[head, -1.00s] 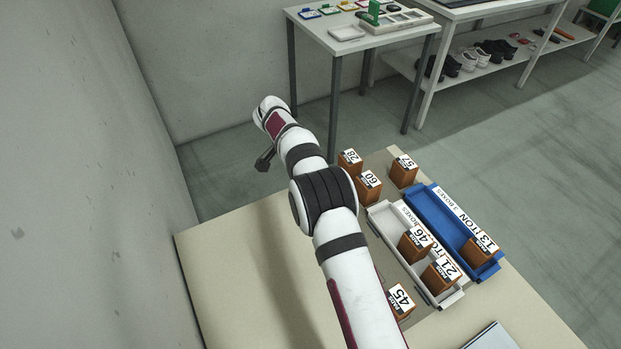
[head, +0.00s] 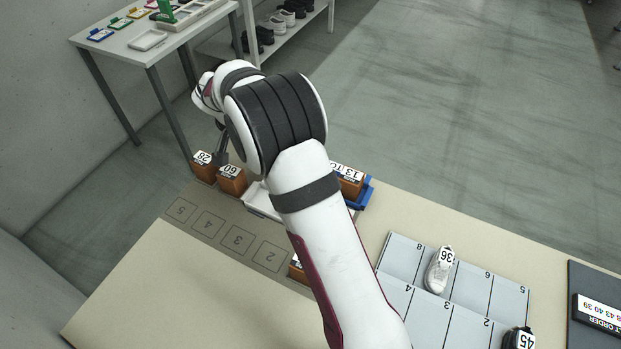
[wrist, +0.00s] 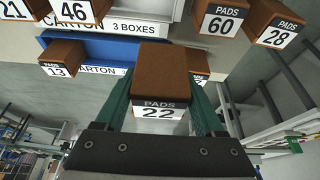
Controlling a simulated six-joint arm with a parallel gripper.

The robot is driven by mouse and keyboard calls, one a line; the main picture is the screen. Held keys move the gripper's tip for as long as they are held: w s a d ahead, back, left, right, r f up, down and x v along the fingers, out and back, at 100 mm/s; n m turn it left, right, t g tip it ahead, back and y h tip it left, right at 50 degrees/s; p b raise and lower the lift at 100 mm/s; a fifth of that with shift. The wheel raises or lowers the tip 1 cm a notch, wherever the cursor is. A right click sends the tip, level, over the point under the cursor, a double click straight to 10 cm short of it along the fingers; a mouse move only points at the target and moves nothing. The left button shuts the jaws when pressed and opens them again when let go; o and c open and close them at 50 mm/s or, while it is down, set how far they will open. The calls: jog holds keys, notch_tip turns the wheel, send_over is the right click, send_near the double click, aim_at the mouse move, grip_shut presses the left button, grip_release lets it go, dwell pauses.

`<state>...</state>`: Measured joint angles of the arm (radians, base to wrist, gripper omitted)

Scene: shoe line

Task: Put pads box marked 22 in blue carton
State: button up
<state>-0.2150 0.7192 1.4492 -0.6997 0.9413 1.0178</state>
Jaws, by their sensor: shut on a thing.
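My gripper (wrist: 165,112) is shut on the brown pads box marked 22 (wrist: 160,75), its label facing the wrist camera. In the head view my gripper (head: 221,145) is beyond the far end of the bench, close to the boxes marked 28 and 60; the held box cannot be made out there. The blue carton (wrist: 95,47) lies beyond the held box in the wrist view, partly covered by it. A box marked 13 (wrist: 62,60) is in this carton. In the head view my arm hides most of the blue carton (head: 364,193).
Boxes marked 60 (head: 232,180) and 28 (head: 203,167) stand at the bench's far end. Numbered spots 2 to 5 (head: 208,224) are empty.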

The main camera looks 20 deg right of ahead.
jog(key=s+d, duration=0.3)
jog(key=d, duration=1)
jog(key=f, duration=1)
jog(key=shift+w+d+f, duration=0.1)
jog(key=shift+w+d, duration=0.1)
jog(key=shift+d, duration=0.1)
jog(key=shift+f, duration=0.15)
jog(key=o, duration=1.4)
jog(key=v, duration=1.2)
jog(key=s+a+r+g+y, duration=0.15)
jog(key=s+r, duration=0.25)
jog(key=s, duration=0.4)
jog(key=s+a+r, duration=0.2)
jog(key=s+r, duration=0.2)
jog(key=s, duration=0.4)
jog(key=s+a+n+g+y, duration=0.1)
jog(key=s+a, duration=0.2)
jog(key=s, duration=0.5)
jog(key=s+a+n+g+y, duration=0.1)
jog(key=s+a+n+y, duration=0.1)
jog(key=s, duration=0.7)
jog(key=shift+a+r, duration=0.35)
jog(key=shift+a, duration=0.35)
